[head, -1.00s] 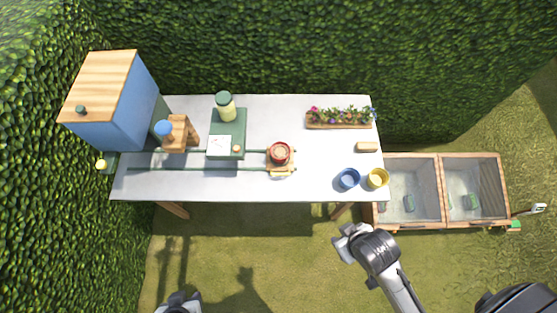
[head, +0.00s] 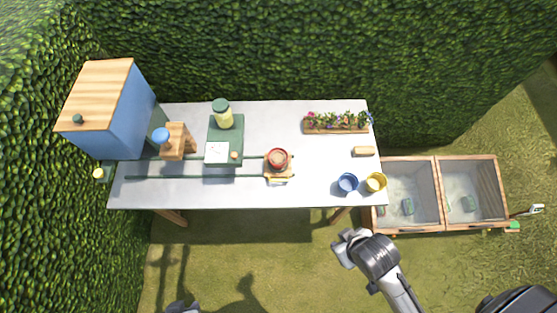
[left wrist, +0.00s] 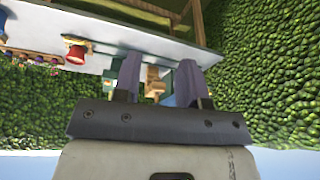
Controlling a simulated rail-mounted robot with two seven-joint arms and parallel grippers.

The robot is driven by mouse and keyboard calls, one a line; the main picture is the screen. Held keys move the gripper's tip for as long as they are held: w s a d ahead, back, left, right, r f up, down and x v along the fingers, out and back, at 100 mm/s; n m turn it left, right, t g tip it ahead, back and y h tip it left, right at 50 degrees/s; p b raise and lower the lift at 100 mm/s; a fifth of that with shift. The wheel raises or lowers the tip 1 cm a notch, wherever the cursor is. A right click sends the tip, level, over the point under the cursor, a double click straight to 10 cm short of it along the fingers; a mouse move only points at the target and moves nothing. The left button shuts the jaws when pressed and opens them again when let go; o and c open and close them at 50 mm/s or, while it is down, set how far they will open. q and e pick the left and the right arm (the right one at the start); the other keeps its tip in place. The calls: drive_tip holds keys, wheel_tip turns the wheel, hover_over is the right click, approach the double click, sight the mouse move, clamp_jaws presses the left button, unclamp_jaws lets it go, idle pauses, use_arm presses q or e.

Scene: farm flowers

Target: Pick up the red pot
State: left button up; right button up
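The red pot (head: 278,157) stands near the middle of the table, on a small wooden carriage (head: 281,177) on the green rails, with a brownish inside. It also shows at the upper left of the left wrist view (left wrist: 76,54), where the scene appears upside down. My left gripper (head: 183,306) is only partly in the head view, at the bottom edge, well short of the table and the pot. In the left wrist view its two fingers (left wrist: 157,68) are apart with nothing between them. My right arm's end (head: 350,246) is in front of the table's right part; its fingers are unclear.
On the table (head: 335,155) are a blue pot (head: 347,182), a yellow pot (head: 376,182), a flower planter (head: 337,128), a green station with a jar (head: 222,115) and a wooden stand (head: 178,142). A blue cabinet (head: 105,115) stands left, wooden bins (head: 437,200) right. A hedge is behind.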

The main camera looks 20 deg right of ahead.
use_arm(q)
drive_tip(key=o, duration=0.9)
drive_tip(key=shift+d, duration=0.15)
drive_tip(key=shift+c, duration=0.2)
drive_tip(key=shift+o, duration=1.4)
drive_tip(key=shift+a, duration=0.2)
